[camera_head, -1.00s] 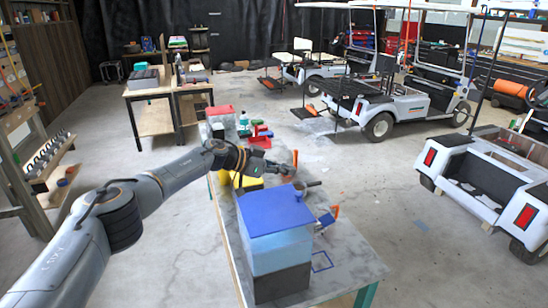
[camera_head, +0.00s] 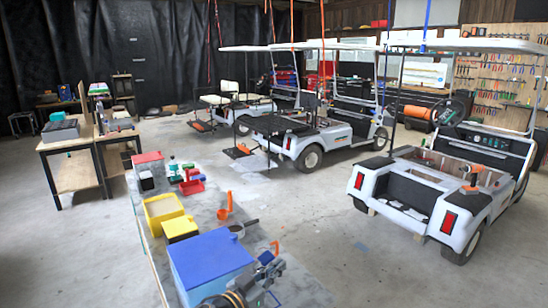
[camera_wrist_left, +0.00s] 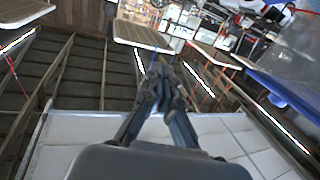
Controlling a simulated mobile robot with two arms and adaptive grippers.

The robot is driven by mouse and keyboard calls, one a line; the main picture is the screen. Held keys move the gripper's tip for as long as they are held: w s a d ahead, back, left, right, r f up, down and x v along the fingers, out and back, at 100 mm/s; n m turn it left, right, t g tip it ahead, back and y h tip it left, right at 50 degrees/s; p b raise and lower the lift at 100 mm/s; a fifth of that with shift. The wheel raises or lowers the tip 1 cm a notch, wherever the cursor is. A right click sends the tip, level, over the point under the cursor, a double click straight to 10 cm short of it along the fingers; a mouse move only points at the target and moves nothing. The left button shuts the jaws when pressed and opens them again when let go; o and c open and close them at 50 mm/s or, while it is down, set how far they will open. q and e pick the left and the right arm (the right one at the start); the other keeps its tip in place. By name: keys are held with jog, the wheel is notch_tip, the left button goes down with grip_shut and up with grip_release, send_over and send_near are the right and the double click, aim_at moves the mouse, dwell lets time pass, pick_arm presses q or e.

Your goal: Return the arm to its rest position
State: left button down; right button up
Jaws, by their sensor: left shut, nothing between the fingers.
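My left gripper (camera_head: 272,268) shows at the bottom of the head view, beside the right side of the blue-lidded bin (camera_head: 208,258). Its arm is mostly cut off by the bottom edge. In the left wrist view its dark fingers (camera_wrist_left: 168,88) are together, with nothing between them. Whether the gripper touches the bin or the table cannot be told. My right gripper is not in view.
The long grey workbench (camera_head: 285,290) holds a yellow bin (camera_head: 163,212), a red-lidded box (camera_head: 148,162), a red tray (camera_head: 192,187) and orange hooks (camera_head: 226,206). Golf carts (camera_head: 425,190) stand to the right. Open concrete floor (camera_head: 350,255) lies between.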

pick_arm(q)
jog(key=s+a+f+n+g+y, duration=0.2)
jog(key=s+a+f+n+y, duration=0.15)
jog(key=s+a+f, duration=0.4)
jog(key=s+a+f+n+g+y, duration=0.1)
jog(key=s+a+f+n+y, duration=0.3)
jog(key=s, duration=0.6)
jog(key=s+a+f+m+g+y, duration=0.1)
jog(key=s+a+f+g+y, duration=0.25)
jog(key=s, duration=0.75)
jog(key=s+a+f+m+g, duration=0.15)
jog(key=s+a+g, duration=0.35)
jog(key=s, duration=0.6)
notch_tip(320, 180, down, 34)
jog(key=s+a+b, duration=0.1)
jog(key=s+b, duration=0.1)
jog(key=b, duration=0.4)
jog(key=s+a+f+g+b, duration=0.1)
jog(key=s+a+f+b, duration=0.1)
jog(key=s+f, duration=1.4)
notch_tip(320, 180, down, 2)
jog(key=shift+a+f+b, duration=0.1)
jog(key=shift+a+b, duration=0.3)
jog(key=shift+b, duration=0.3)
